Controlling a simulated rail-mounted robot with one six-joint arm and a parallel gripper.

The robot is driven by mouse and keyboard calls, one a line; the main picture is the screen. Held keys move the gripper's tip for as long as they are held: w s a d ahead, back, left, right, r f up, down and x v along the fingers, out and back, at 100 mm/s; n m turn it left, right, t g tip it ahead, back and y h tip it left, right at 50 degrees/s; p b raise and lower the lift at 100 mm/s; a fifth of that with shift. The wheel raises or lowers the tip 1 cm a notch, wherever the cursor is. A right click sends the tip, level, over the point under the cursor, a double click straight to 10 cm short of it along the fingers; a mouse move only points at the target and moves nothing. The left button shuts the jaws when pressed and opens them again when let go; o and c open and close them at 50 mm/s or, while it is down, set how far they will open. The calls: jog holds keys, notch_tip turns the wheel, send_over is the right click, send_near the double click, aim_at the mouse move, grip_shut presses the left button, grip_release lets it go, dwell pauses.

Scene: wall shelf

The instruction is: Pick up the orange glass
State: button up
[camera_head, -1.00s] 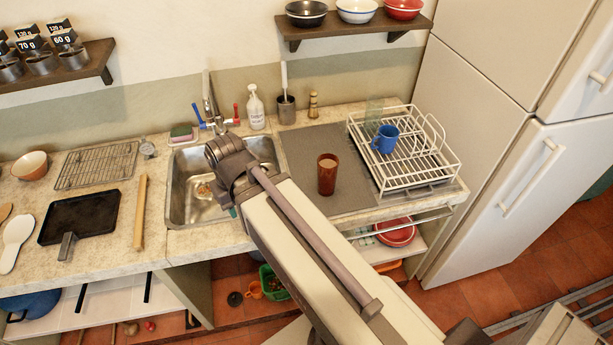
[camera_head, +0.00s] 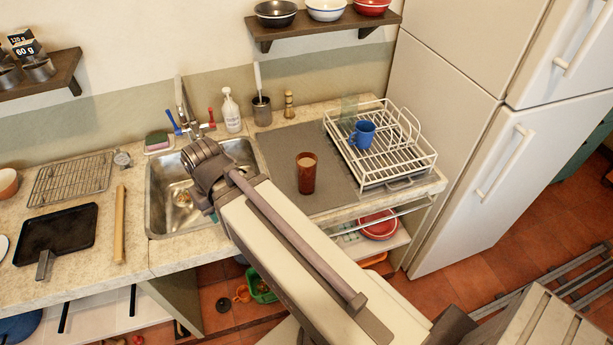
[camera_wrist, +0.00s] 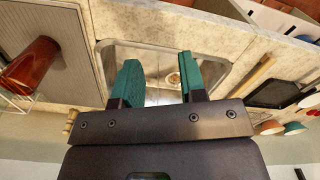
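The orange glass (camera_head: 307,173), a translucent brownish-orange tumbler, stands upright on the grey mat (camera_head: 328,187) between the sink and the dish rack. In the wrist view the glass (camera_wrist: 32,65) is at the left edge, partly cut off. My gripper (camera_wrist: 162,80) shows there with two teal fingers wide apart and nothing between them. It is over the sink, apart from the glass. In the head view my wrist and arm mostly hide the gripper.
The white wire dish rack (camera_head: 392,165) with a blue mug (camera_head: 362,133) stands right of the glass. The metal sink (camera_head: 165,215) is on the left. A soap bottle (camera_head: 231,112) and a utensil cup (camera_head: 262,112) stand behind. A shelf (camera_head: 330,30) with bowls hangs above.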

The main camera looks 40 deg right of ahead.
jog(key=shift+o, duration=0.4)
jog(key=o, duration=1)
jog(key=shift+c, duration=0.2)
